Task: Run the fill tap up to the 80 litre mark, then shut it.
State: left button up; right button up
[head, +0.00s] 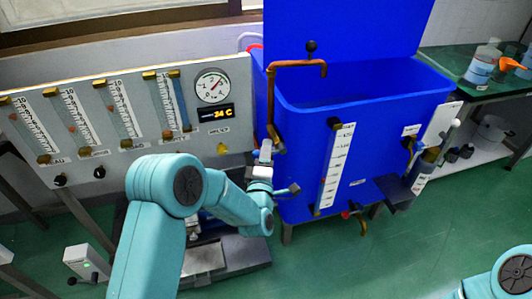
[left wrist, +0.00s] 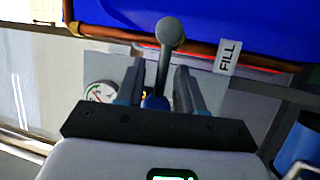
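The blue tank (head: 365,110) stands at centre right with a white level scale (head: 336,165) on its front; its figures are too small to read. A copper fill pipe (head: 271,100) runs up the tank's left side and bends over its rim. In the left wrist view, the fill tap's grey lever (left wrist: 165,45) with a round end stands beside the FILL label (left wrist: 228,57). My left gripper (head: 264,168) is low by the pipe. In the wrist view its fingers (left wrist: 160,85) are apart, with the lever between them and gaps showing. My right gripper is out of frame.
A grey panel (head: 130,85) with flow tubes, a round gauge (head: 213,86) and an orange display stands left of the tank. A second valve (head: 411,143) and a drain spout (head: 360,222) are on the tank's front. A green bench (head: 470,65) holds bottles at right.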

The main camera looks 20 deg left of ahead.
pick_arm(q)
grip_shut()
